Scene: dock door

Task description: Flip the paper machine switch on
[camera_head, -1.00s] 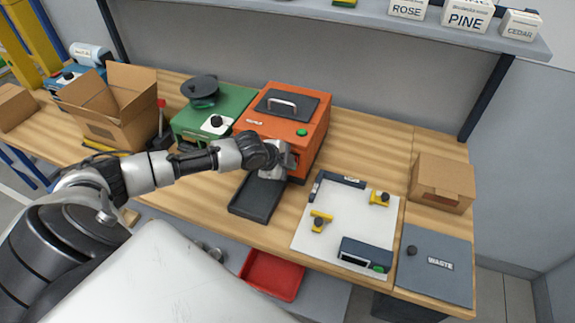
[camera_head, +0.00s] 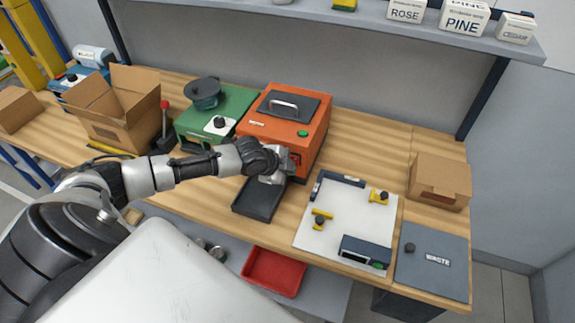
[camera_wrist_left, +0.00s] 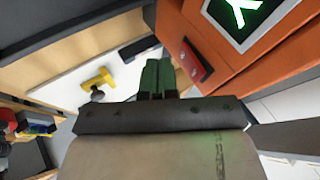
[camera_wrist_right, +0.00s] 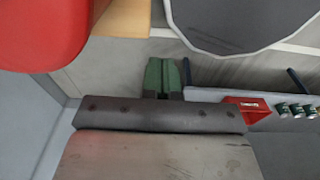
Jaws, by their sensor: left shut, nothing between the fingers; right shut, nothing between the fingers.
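The orange machine (camera_head: 285,115) stands on the bench with a dark lid and handle on top and a green button (camera_head: 303,133) on its upper face. On its front is a small red and dark switch (camera_head: 295,158), partly hidden by my gripper. In the left wrist view the switch (camera_wrist_left: 193,60) shows as a dark red piece on the orange front, close to the right of my fingertips. My left gripper (camera_wrist_left: 158,66) is shut and empty; contact with the switch cannot be told. My right gripper (camera_wrist_right: 163,72) is shut and empty, away from the machine.
A black tray (camera_head: 258,199) lies in front of the orange machine. A green machine (camera_head: 238,104) stands to its left, beside an open cardboard box (camera_head: 117,115). A white board (camera_head: 348,225) with yellow clamps lies to the right. Bare bench is behind the board.

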